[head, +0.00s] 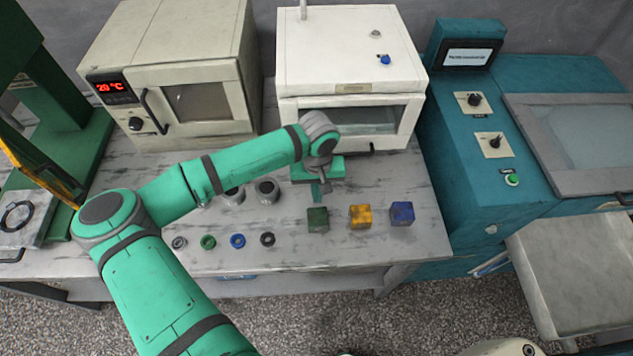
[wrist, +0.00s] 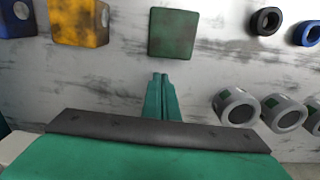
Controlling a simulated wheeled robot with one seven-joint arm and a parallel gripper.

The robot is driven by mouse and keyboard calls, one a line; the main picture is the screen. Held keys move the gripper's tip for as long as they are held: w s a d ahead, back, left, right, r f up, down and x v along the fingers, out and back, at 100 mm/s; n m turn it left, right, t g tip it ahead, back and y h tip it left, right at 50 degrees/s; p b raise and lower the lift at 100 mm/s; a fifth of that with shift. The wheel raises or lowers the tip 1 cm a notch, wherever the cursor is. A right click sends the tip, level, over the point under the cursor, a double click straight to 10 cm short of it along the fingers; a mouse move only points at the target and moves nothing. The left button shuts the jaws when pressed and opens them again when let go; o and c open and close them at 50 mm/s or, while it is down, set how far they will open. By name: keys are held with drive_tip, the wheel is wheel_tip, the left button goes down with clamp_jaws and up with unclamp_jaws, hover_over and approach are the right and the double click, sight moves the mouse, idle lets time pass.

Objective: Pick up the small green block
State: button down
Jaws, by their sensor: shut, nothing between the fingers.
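The small green block (head: 318,219) stands on the grey worktop, at the left end of a row of blocks. In the wrist view the green block (wrist: 173,33) is at the top centre, straight beyond my fingertips and apart from them. My gripper (head: 321,191) is just behind the block in the head view, pointing down. In the wrist view my gripper (wrist: 160,77) has its two green fingers together with nothing between them.
A yellow block (head: 360,217) and a blue block (head: 402,213) stand right of the green one. Several small rings, including a black ring (head: 267,239), lie to its left. Grey cylinders (head: 267,191) stand behind the rings. A white cabinet (head: 350,60) stands behind my gripper.

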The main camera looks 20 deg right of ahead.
sight(318, 220)
drive_tip(key=shift+s+a, duration=0.25)
drive_tip(key=shift+s, duration=0.35)
drive_tip(key=shift+s+a, duration=0.25)
drive_tip(key=shift+s, duration=0.35)
drive_tip(key=shift+s+d, duration=0.1)
drive_tip(key=shift+s, duration=0.05)
drive_tip(key=shift+s, duration=0.35)
drive_tip(key=s+a, duration=0.1)
drive_tip(key=s, duration=0.1)
drive_tip(key=s+a, duration=0.1)
drive_tip(key=s, duration=0.2)
drive_tip(key=s+a, duration=0.1)
drive_tip(key=s, duration=0.2)
drive_tip(key=shift+s, duration=0.35)
drive_tip(key=shift+s+d, duration=0.15)
drive_tip(key=shift+d, duration=0.05)
